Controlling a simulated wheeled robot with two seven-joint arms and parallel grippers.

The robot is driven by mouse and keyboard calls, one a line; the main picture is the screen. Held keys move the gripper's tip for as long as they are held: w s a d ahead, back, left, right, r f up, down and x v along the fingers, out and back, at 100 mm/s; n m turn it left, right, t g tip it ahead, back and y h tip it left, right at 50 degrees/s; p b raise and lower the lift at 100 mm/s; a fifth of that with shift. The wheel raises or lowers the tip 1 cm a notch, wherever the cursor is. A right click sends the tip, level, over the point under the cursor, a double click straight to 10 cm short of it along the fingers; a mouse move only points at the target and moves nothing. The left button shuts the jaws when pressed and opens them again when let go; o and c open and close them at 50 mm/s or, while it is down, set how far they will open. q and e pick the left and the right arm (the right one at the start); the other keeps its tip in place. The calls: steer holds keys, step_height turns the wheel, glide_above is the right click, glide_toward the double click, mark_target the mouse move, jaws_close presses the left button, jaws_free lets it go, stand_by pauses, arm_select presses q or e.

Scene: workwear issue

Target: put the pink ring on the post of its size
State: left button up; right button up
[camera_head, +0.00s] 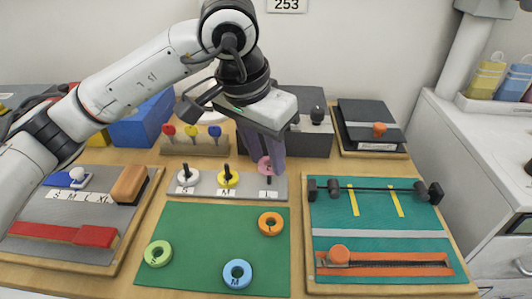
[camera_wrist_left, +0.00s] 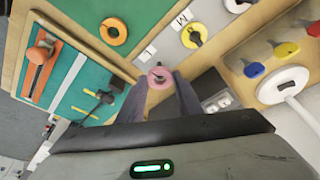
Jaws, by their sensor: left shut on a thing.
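The pink ring (camera_head: 264,163) is held between the fingertips of my left gripper (camera_head: 263,158). It also shows in the left wrist view (camera_wrist_left: 159,74), pinched between the two fingers. It is above the dark post marked L (camera_head: 269,180), at the right end of the grey post board (camera_head: 208,190); I cannot tell whether the post's tip is inside the ring. The S post carries a white ring (camera_head: 188,176) and the M post a yellow ring (camera_head: 228,179). My right gripper is not in view.
A green mat (camera_head: 205,225) in front holds a green ring (camera_head: 158,253), a blue ring (camera_head: 237,273) and an orange ring (camera_head: 270,223). A teal board (camera_head: 380,220) with sliders is on the right. A rack of coloured knobs (camera_head: 195,150) stands behind the posts.

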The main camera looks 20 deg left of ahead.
arm_select(q)
steer(key=shift+f, duration=0.2)
stand_by(0.3)
steer(key=o, duration=1.1)
steer(key=shift+o, duration=0.4)
steer(key=o, duration=0.3)
step_height(320, 180, up, 7)
steer(key=p, duration=0.3)
steer(key=shift+p, duration=0.4)
